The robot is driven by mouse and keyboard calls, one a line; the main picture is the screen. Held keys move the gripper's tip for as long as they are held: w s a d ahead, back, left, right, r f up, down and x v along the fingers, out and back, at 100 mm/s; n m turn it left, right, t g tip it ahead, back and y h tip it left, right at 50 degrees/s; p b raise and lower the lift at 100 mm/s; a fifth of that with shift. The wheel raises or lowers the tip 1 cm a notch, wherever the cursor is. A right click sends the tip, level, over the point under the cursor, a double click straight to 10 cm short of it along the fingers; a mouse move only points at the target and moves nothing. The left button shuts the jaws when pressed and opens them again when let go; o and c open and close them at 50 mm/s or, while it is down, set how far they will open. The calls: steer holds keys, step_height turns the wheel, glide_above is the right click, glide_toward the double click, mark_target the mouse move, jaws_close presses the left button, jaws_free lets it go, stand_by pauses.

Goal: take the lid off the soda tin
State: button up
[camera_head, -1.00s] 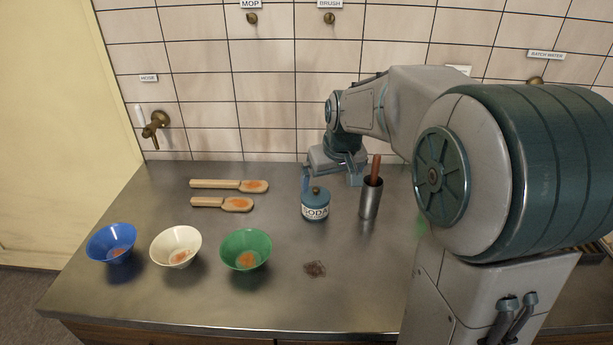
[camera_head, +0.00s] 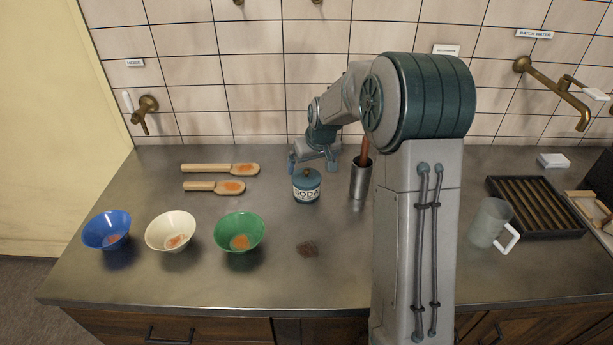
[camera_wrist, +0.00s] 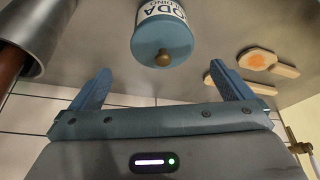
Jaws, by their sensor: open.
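The soda tin (camera_head: 307,190) stands upright on the metal counter, with a white label and its blue lid (camera_head: 306,175) on. In the wrist view the tin (camera_wrist: 158,12) is at the top, and the lid (camera_wrist: 163,40) faces the camera with a round brass knob (camera_wrist: 163,58) in its middle. My gripper (camera_head: 312,163) is open and empty just behind and above the tin in the head view. In the wrist view my gripper (camera_wrist: 160,70) has its fingers spread wide, and the knob shows between and slightly beyond the fingertips, with no contact visible.
A metal cup (camera_head: 360,183) holding a brown handle stands close right of the tin. Two wooden scoops (camera_head: 205,168) lie left. Blue (camera_head: 107,230), cream (camera_head: 171,231) and green (camera_head: 239,231) bowls stand in front left. A jug (camera_head: 489,222) and rack (camera_head: 535,207) are right.

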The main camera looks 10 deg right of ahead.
mark_target(308, 172)
steer(key=shift+p+x, duration=0.8)
steer(key=shift+x, duration=1.8)
steer(key=shift+a, duration=0.15)
steer(key=c, duration=1)
